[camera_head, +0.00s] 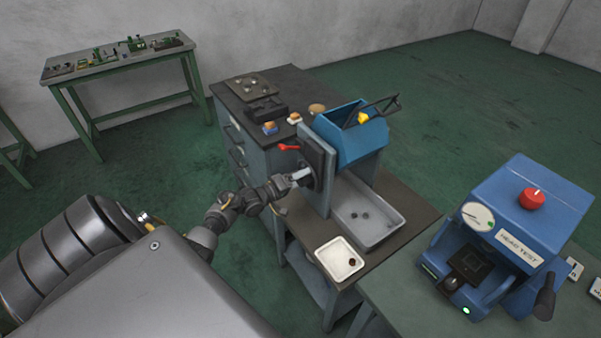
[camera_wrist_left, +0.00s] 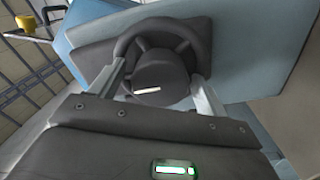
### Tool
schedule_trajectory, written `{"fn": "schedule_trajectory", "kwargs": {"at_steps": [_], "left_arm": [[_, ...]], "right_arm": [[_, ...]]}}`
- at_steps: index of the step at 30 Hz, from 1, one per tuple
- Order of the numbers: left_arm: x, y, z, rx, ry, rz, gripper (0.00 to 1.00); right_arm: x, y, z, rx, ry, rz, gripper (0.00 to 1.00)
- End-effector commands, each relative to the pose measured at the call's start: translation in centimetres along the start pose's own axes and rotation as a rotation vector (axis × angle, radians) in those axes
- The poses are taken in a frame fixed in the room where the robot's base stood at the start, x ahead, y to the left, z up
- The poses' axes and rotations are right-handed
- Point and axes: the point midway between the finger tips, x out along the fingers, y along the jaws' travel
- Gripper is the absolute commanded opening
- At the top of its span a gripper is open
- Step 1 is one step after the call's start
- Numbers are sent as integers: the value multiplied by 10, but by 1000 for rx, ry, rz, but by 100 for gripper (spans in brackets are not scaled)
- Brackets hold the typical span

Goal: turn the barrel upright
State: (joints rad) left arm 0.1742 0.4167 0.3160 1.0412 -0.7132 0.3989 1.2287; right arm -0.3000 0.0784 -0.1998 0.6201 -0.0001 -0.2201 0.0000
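The blue faceted barrel (camera_head: 357,147) sits on its stand on the dark bench, leaning over rather than upright. A yellow knob (camera_head: 362,118) and a black bar show at its upper right; the knob also appears in the left wrist view (camera_wrist_left: 24,22). A dark handwheel (camera_wrist_left: 166,45) with a thick hub (camera_wrist_left: 160,78) is on the near side of the stand. My left gripper (camera_head: 303,174) is at this wheel. In the left wrist view its fingers (camera_wrist_left: 158,85) are spread on either side of the hub, at the rim; contact is unclear. My right gripper is out of view.
A grey tray (camera_head: 382,233) with dark pieces lies below the barrel; a small white tray (camera_head: 340,260) stands nearer. A red-handled lever (camera_head: 289,147) is by the stand. A blue head tester (camera_head: 510,240) is at right. A green-legged table (camera_head: 120,66) stands at the back left.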

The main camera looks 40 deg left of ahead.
Motion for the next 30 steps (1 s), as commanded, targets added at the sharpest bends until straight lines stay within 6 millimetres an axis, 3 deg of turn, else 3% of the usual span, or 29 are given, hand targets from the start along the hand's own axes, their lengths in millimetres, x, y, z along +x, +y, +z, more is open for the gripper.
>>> {"fn": "schedule_trajectory", "kwargs": {"at_steps": [11,24,30], "left_arm": [[-9,-1,0,2,0,-1,76],[-89,-2,1,2,0,-2,76],[-106,-1,0,2,0,-1,76]], "right_arm": [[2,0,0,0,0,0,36],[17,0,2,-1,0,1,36],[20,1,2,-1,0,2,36]]}}
